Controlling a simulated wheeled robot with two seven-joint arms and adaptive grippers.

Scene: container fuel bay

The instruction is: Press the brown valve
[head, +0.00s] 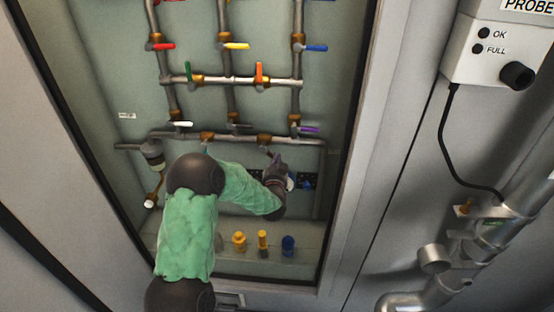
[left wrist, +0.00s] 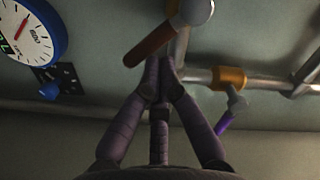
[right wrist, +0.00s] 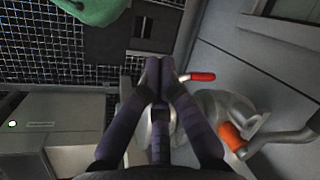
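The brown valve handle (left wrist: 152,42) shows in the left wrist view as a short slanted brown bar, just beyond my left fingertips. My left gripper (left wrist: 160,68) has its fingers together with nothing seen between them. The tips look close to the handle, but I cannot tell whether they touch it. In the head view my left gripper (head: 279,166) is at the lower pipe row inside the cabinet, and it and the arm hide part of that area. My right gripper (right wrist: 158,65) shows only in its own wrist view, fingers together and empty.
A gauge (left wrist: 31,32) and a purple handle (left wrist: 223,123) flank the left gripper. Red, yellow and blue handles (head: 316,48) sit higher on the pipes. Yellow and blue caps (head: 288,245) stand on the cabinet's ledge. A red-handled valve (right wrist: 200,77) is beside the right fingertips.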

